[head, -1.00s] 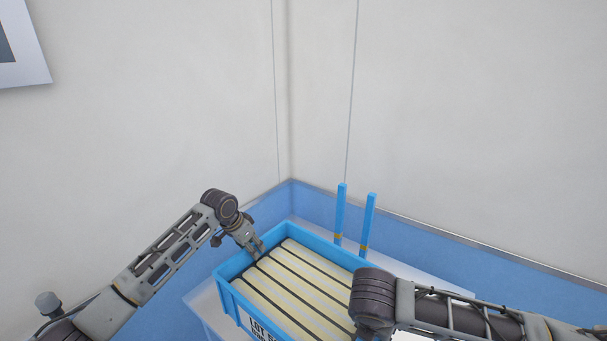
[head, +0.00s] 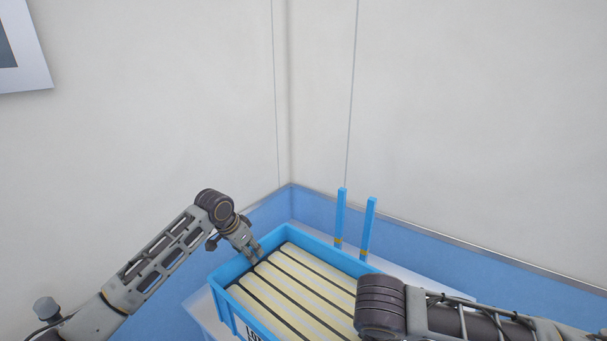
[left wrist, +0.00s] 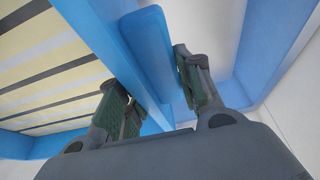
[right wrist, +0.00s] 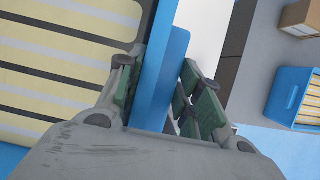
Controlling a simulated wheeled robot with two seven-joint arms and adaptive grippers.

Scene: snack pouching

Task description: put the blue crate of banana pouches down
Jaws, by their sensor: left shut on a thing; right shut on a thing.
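The blue crate (head: 229,271) holds several pale yellow banana pouches (head: 290,290) in a row, with dark gaps between them. My left gripper (head: 256,257) is at the crate's left end; in the left wrist view its fingers (left wrist: 155,95) straddle the blue wall, shut on it. My right gripper (right wrist: 160,95) is shut on the opposite wall (right wrist: 163,75) in the right wrist view. In the head view my right arm hides that gripper and the crate's near right corner. The crate is over a pale table (head: 202,304); I cannot tell whether it touches it.
Two blue upright posts (head: 340,217) (head: 368,229) stand behind the crate at the table's back. White walls with a blue lower band meet in the corner. In the right wrist view another blue crate (right wrist: 286,94) and a cardboard box (right wrist: 299,18) stand at the right.

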